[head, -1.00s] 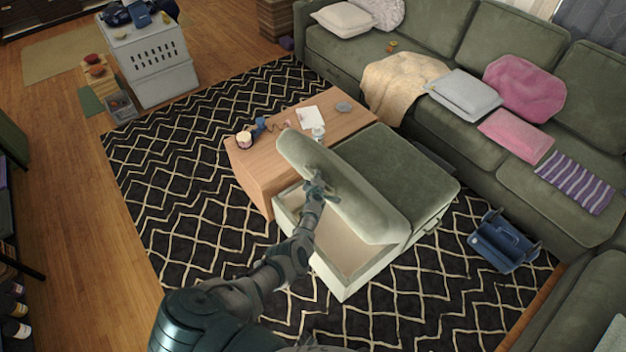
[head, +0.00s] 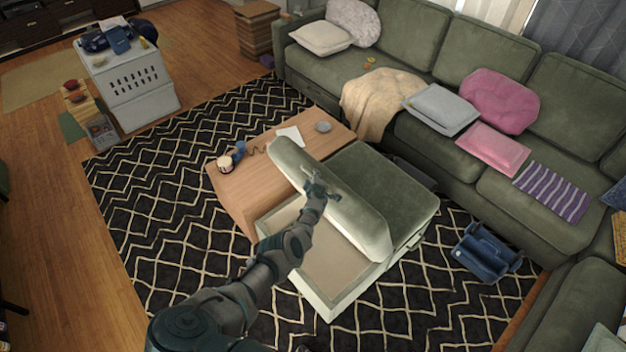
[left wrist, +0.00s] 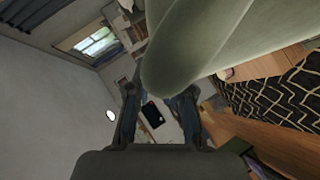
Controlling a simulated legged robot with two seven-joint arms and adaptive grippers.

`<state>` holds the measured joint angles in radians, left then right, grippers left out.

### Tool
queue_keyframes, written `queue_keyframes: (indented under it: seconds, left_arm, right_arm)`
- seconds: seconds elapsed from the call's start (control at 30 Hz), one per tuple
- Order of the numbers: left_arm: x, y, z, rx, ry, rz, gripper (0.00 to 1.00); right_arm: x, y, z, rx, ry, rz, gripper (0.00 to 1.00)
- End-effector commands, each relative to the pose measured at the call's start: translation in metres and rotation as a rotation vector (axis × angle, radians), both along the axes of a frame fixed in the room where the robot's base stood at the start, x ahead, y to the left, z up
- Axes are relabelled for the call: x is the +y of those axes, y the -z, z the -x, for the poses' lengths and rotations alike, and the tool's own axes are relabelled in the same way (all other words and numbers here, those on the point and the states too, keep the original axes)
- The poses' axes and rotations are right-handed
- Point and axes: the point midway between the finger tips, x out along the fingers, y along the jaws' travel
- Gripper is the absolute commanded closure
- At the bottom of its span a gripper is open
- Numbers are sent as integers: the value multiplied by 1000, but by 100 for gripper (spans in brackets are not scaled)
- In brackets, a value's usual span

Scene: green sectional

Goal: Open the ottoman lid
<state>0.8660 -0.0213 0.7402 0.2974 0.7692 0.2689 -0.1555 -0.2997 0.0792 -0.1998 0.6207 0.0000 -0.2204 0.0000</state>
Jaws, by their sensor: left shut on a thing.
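The green ottoman (head: 395,190) stands on the patterned rug beside the wooden coffee table. Its near lid (head: 345,215) is raised and tilted steeply, and the pale open compartment (head: 325,262) shows below it. My left gripper (head: 316,186) is shut on the lid, at its near face toward the upper left part. In the left wrist view the lid (left wrist: 200,60) fills the top, and the gripper's fingers (left wrist: 158,115) reach to its edge. The exact contact is partly hidden. My right gripper is not in view.
The coffee table (head: 235,190) touches the ottoman's left side, with a candle (head: 225,164), paper and small items on it. A blue caddy (head: 486,252) lies on the rug at right. The sectional sofa (head: 500,150) runs behind. Rug at left is clear.

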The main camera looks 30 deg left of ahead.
Motion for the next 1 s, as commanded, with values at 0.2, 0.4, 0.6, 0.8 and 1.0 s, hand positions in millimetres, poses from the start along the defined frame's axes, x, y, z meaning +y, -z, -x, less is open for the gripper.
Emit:
queue_keyframes:
  seconds: [0.2, 0.4, 0.6, 0.8, 1.0]
  left_arm:
    - [0, -4, -3, -2, -2, -2, 100]
    - [0, -4, -3, -3, -2, -1, 100]
    - [0, -4, -3, -3, -2, -1, 74]
    - [0, -3, -2, -1, 0, -1, 52]
    - [-1, -3, -2, 0, 0, -1, 52]
  right_arm:
    - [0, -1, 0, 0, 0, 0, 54]
    - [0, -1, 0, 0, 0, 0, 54]
    - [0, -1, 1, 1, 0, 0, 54]
    - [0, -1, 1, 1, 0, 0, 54]
    - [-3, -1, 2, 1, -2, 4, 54]
